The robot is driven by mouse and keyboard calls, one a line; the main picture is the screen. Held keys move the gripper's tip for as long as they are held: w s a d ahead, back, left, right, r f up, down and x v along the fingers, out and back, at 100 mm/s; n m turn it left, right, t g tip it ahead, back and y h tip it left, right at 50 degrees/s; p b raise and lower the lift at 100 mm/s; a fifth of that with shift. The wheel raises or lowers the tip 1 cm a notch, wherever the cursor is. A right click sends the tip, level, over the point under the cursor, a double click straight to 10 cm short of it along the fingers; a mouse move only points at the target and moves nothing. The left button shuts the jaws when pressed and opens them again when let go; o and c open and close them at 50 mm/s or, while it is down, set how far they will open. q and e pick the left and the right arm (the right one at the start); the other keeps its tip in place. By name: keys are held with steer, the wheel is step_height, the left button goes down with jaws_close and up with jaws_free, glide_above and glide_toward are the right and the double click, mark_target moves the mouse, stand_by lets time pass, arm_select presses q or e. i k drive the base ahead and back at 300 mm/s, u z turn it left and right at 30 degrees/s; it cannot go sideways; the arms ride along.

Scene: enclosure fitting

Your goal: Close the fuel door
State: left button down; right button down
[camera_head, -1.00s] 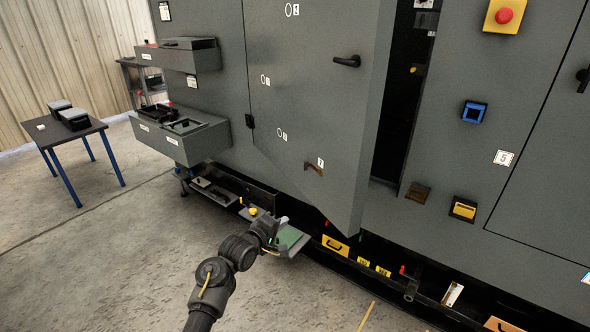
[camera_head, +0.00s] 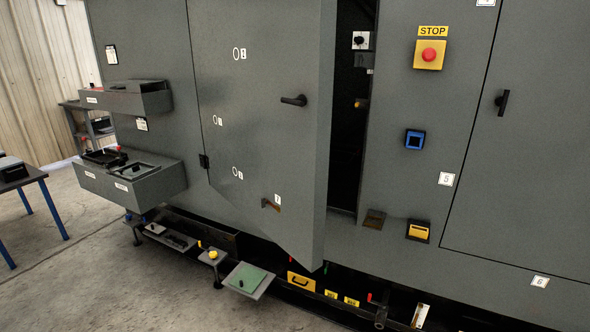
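A large grey cabinet door (camera_head: 262,120) stands ajar in the middle of the view. Its hinge side is at the left, and its free right edge stands out from the cabinet, leaving a dark gap (camera_head: 347,130). It has a black lever handle (camera_head: 293,100) near the free edge and a small brown latch part (camera_head: 270,205) lower down. No label that reads as fuel is legible on it, so I cannot confirm it is the fuel door. Neither of my grippers is in view.
A red stop button (camera_head: 429,55), a blue-framed socket (camera_head: 414,140) and a yellow part (camera_head: 418,231) sit on the panel right of the gap. Grey bins (camera_head: 130,180) and a low green-topped plate (camera_head: 248,279) jut out at left and below. Concrete floor is free at lower left.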

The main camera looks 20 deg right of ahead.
mark_target(281, 149)
steer(key=k, duration=0.6)
steer(key=u, duration=0.5)
steer(key=i, duration=1.25)
steer(key=z, duration=0.8)
